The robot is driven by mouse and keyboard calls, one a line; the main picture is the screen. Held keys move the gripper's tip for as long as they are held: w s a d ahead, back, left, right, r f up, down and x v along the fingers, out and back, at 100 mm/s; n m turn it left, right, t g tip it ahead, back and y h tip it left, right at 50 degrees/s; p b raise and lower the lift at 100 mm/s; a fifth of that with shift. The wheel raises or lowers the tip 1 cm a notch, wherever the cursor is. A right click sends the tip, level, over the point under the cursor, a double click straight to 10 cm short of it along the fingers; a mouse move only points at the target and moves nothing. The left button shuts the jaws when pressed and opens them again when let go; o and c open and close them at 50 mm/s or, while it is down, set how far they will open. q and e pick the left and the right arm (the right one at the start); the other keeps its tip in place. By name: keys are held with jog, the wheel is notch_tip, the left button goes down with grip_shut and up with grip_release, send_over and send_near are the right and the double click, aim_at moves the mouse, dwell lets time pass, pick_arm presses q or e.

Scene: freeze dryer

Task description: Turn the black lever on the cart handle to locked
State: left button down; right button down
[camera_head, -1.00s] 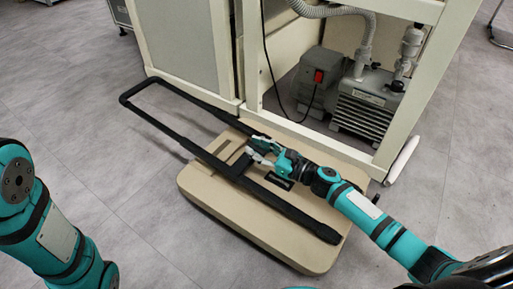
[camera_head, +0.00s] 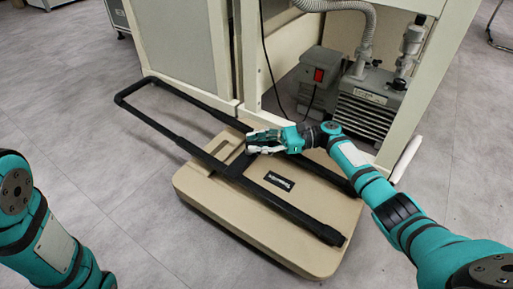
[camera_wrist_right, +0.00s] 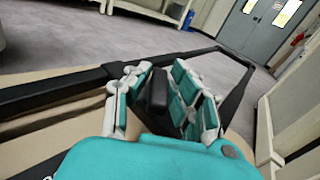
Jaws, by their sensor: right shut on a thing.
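The black cart handle (camera_head: 176,139) is a long U-shaped frame lying over the beige cart (camera_head: 222,206), its loop reaching out to the upper left. My right gripper (camera_head: 256,142) is over the crossbar region between the two rails. In the right wrist view, the black lever (camera_wrist_right: 158,92) stands up between the fingers of my right gripper (camera_wrist_right: 165,88), which is shut on it. In the head view the lever is hidden by the gripper. Only my left arm shows at the left edge; its gripper is out of view.
The beige cabinet frame (camera_head: 247,50) stands right behind the cart. Open grey floor lies left of the cart.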

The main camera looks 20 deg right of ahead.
aim_at(256, 142)
jog(key=shift+w+n+g, duration=0.15)
jog(key=shift+n+g, duration=0.95)
jog(key=shift+g, duration=0.8)
jog(key=c, duration=1.2)
grip_release()
jog(key=shift+c, duration=0.2)
jog(key=shift+r, duration=0.15)
notch_tip(256, 142, up, 10)
jog(key=shift+f, duration=0.15)
